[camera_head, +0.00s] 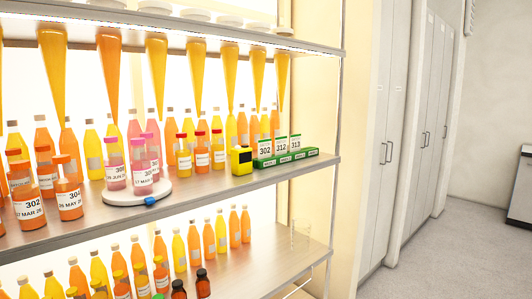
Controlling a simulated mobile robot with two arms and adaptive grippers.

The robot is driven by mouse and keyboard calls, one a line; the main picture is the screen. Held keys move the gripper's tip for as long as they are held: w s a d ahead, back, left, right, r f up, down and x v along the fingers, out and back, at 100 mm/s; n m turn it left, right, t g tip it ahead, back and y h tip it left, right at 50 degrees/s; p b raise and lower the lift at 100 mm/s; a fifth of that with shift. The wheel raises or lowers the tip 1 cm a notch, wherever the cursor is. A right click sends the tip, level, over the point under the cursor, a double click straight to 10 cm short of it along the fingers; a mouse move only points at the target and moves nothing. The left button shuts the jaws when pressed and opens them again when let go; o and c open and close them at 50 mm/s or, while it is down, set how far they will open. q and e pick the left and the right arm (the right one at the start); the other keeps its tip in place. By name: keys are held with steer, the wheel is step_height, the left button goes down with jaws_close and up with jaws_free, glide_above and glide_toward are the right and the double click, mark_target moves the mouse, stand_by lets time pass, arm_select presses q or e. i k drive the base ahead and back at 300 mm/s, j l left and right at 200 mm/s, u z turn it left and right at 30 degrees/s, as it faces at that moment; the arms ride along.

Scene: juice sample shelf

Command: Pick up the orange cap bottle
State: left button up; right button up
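Two bottles of orange juice with orange caps stand at the front left of the middle shelf. One orange cap bottle (69,200) has a white label that seems to read 304. The other orange cap bottle (27,203), to its left, has a label that seems to read 302. Both are upright and stand apart from the round white stand to their right. More orange bottles stand behind them, partly hidden. Neither of my grippers shows in this view.
The round white stand (128,198) holds several pink bottles. A yellow and black device (242,161) and a green tray (290,163) with number cards stand farther right. The shelf's front strip (215,182) is bare. Amber cones hang above; more bottles fill the lower shelf.

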mark_target(24, 187)
steer(key=i+l+u, duration=0.45)
steer(key=i+l, duration=0.6)
steer(key=l+u, duration=0.1)
steer(key=u, duration=1.85)
